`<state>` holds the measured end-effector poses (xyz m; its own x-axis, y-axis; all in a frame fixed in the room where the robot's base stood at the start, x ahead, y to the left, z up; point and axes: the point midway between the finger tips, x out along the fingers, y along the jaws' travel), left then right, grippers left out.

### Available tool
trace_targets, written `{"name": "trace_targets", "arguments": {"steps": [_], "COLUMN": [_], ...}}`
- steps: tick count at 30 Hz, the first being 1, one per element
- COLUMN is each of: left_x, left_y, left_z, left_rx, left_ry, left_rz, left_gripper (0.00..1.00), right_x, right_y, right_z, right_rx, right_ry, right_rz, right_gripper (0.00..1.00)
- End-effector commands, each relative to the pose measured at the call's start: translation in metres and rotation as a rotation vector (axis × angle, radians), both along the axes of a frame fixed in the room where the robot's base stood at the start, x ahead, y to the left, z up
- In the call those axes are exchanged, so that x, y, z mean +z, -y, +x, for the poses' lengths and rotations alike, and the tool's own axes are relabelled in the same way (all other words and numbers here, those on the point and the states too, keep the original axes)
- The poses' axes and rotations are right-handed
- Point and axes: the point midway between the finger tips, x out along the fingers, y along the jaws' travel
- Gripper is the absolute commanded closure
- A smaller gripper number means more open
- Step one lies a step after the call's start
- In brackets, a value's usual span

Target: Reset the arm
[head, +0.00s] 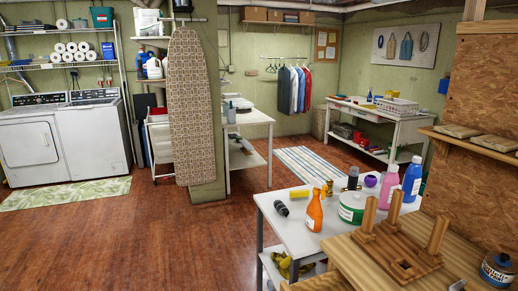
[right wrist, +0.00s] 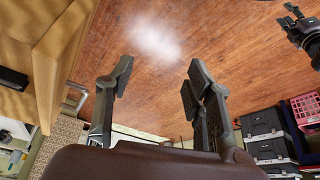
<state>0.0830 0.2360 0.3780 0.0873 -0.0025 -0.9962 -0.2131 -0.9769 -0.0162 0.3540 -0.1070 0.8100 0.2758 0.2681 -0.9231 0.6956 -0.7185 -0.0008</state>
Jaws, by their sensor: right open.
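My right gripper (right wrist: 160,82) shows in the right wrist view. Its two dark fingers stand wide apart with nothing between them, and the wooden floor lies beyond. A dark jointed shape (right wrist: 302,32) at the top right edge of that view looks like my left gripper; it is cut off, and its jaw state cannot be made out. Neither gripper shows in the head view.
A white table (head: 297,232) with bottles stands front right, beside a wooden surface (head: 458,258) holding a pegged wooden stand (head: 400,245). Black cases (right wrist: 265,130) and a pink basket (right wrist: 305,110) show in the wrist view. Floor (head: 150,240) at left is clear.

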Motion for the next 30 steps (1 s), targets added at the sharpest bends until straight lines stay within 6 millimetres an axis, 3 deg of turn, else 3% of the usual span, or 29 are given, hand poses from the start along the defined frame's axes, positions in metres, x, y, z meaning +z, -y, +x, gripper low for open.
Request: {"name": "trace_targets", "arguments": {"steps": [1,6,16,26,30], "left_x": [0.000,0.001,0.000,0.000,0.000], "left_y": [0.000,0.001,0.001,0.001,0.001], "left_z": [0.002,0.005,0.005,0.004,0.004], "left_rx": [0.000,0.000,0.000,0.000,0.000], "left_ry": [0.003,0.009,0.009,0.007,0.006], "left_rz": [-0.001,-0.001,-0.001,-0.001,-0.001], "left_gripper": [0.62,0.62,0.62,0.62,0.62], "right_x": [-0.003,-0.007,-0.008,-0.091,-0.139], "right_y": [0.010,0.044,0.102,0.096,0.095], "right_z": [-0.013,-0.040,-0.088,-0.070,-0.069], "right_rx": [-0.083,-0.306,-0.622,-0.601,-0.596], "right_ry": [-0.014,-0.039,-0.065,-0.097,-0.117], "right_rz": [0.006,-0.009,-0.076,-0.085,-0.092], "right_gripper": [0.52,0.52,0.52,0.52,0.52]}}
